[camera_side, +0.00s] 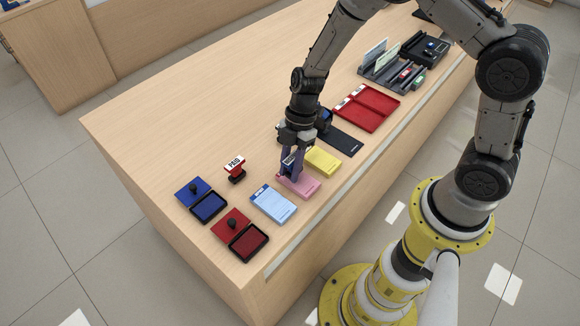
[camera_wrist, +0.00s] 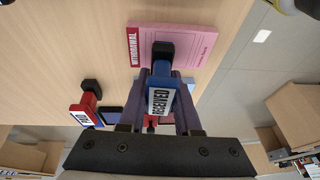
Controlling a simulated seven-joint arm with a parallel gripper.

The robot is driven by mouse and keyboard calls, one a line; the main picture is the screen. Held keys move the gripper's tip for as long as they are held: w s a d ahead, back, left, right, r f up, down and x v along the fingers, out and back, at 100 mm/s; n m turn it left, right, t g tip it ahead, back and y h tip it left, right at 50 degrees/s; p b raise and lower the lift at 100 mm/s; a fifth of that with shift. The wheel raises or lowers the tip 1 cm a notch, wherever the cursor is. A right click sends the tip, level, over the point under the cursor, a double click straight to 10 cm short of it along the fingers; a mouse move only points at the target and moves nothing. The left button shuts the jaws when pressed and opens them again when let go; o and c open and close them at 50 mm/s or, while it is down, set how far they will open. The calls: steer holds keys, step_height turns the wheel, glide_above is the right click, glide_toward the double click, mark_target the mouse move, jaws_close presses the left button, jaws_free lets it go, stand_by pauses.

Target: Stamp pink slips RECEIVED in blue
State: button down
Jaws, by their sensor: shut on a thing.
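The pink slips (camera_side: 302,186) lie as a pad near the counter's front edge, between the light blue and the yellow slips. In the wrist view the pink pad (camera_wrist: 195,37) has a dark red band reading WITHDRAWAL. My gripper (camera_side: 289,172) is just above the pad, pointing down. In the wrist view its purple fingers (camera_wrist: 160,90) are shut on the blue RECEIVED stamp (camera_wrist: 160,81). The stamp's black end is over the pad; I cannot tell whether it touches. The blue ink pad (camera_side: 208,207) lies open at the left, its lid beside it.
A red PAID stamp (camera_side: 236,167) stands left of my gripper. An open red ink pad (camera_side: 248,242) and light blue slips (camera_side: 272,204) are nearer the front. Yellow slips (camera_side: 323,160), a dark mat (camera_side: 344,139) and a red tray (camera_side: 349,99) are to the right.

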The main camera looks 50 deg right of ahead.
mark_target(288, 163)
steer(key=shift+f, duration=0.5)
stand_by(0.8)
steer(key=shift+r, duration=3.05)
